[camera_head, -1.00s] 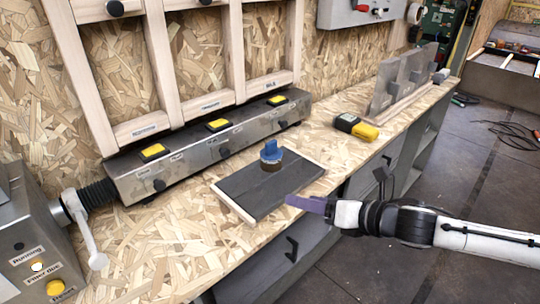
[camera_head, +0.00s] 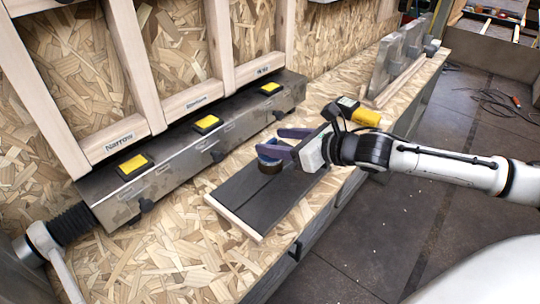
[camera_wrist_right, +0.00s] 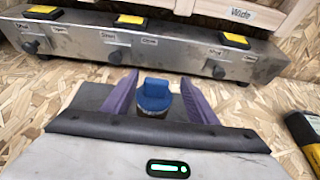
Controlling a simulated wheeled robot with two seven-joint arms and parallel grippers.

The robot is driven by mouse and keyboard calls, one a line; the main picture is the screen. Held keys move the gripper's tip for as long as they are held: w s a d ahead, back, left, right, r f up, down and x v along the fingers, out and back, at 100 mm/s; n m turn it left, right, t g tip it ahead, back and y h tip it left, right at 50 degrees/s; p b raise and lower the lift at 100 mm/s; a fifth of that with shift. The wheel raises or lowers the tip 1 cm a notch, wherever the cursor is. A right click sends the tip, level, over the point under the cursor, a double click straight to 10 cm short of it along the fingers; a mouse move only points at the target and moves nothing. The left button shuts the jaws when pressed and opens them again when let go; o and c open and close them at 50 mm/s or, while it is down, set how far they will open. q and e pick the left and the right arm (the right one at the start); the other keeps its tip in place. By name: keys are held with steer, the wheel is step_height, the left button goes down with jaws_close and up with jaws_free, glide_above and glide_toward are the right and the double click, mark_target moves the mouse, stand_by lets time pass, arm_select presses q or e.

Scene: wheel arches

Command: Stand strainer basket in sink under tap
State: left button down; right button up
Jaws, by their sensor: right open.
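I see no strainer basket, sink or tap in these views. A small blue-topped piece with a brown lower part (camera_wrist_right: 154,95) stands on a dark board (camera_head: 262,207) on the bench. My right gripper (camera_head: 270,141) is open, with its purple fingers reaching over the board. In the right wrist view the fingers (camera_wrist_right: 158,84) lie on either side of the blue-topped piece. I cannot tell whether they touch it. In the head view the fingers partly hide it. My left gripper is not in view.
A long metal box (camera_head: 190,150) with yellow buttons and dark knobs runs behind the board, below a wooden frame. A yellow and black tool (camera_head: 366,117) lies just beyond my right gripper. Grey upright plates (camera_head: 395,60) stand farther along the bench.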

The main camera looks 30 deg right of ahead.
steer(key=shift+a+x, duration=0.15)
steer(key=shift+x, duration=1.3)
steer(key=shift+a+x, duration=0.15)
steer(key=shift+x, duration=1.3)
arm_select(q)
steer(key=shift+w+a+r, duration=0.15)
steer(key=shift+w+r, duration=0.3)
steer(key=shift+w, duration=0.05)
arm_select(e)
steer(key=shift+s, duration=0.1)
steer(key=c, duration=1.3)
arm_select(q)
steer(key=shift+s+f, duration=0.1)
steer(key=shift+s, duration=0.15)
arm_select(e)
steer(key=shift+o, duration=0.2)
steer(key=shift+r, duration=0.1)
